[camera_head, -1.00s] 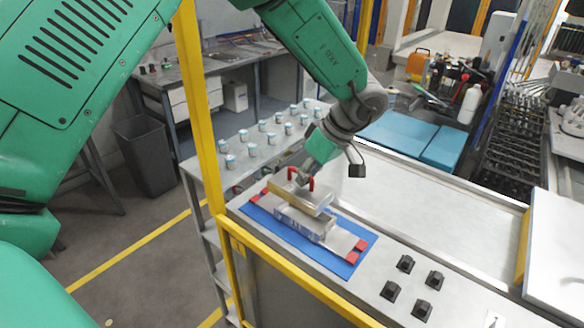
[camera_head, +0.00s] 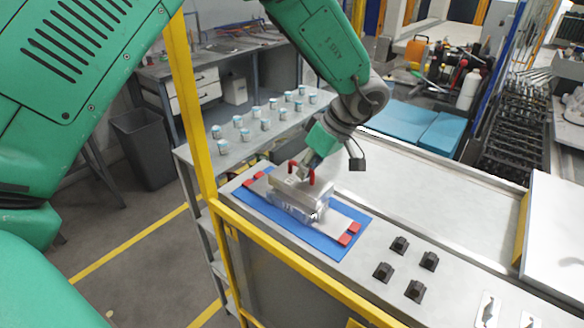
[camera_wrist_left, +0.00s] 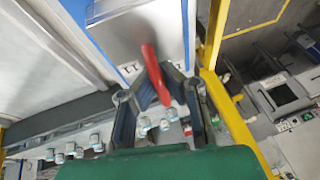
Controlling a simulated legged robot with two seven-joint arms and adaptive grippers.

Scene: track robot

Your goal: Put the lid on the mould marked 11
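The two look closely stacked; whether the lid is fully seated I cannot tell. My left gripper (camera_head: 305,170) is above the lid with its fingers around a red handle. In the left wrist view the dark fingers (camera_wrist_left: 157,95) close in on the red handle, and the metal lid (camera_wrist_left: 140,30) fills the top. The mould's number is not readable in the head view. My right gripper is out of view.
Several small black blocks (camera_head: 400,245) stand on the metal bench right of the mat. A yellow post (camera_head: 200,130) and rail (camera_head: 290,250) run close in front. Several small cups (camera_head: 240,122) stand on a side table behind. The bench top behind the mould is clear.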

